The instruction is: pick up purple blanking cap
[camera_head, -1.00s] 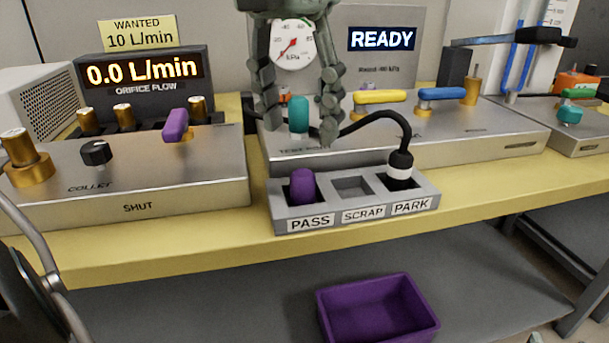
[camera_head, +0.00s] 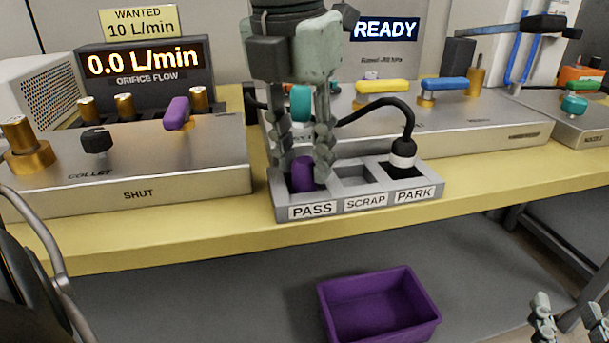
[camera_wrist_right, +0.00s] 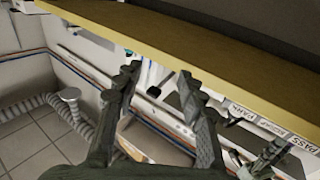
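The purple blanking cap (camera_head: 303,174) stands upright in the PASS pocket of the grey three-pocket holder (camera_head: 352,203). My left gripper (camera_head: 302,172) points straight down over this pocket, one finger on each side of the cap. The fingers are apart; I cannot tell whether they touch the cap. They partly cover the pocket's edges. My right gripper (camera_head: 568,308) is low at the right, below the bench. In the right wrist view my right gripper (camera_wrist_right: 160,78) is open and empty, beneath the bench edge.
The SCRAP pocket is empty; a black hose end (camera_head: 403,153) stands in PARK. A teal knob (camera_head: 300,103) is just behind my left fingers. A purple handle (camera_head: 177,113) is on the SHUT box. A purple bin (camera_head: 378,308) sits below, and the bench edge (camera_wrist_right: 200,60) is near my right gripper.

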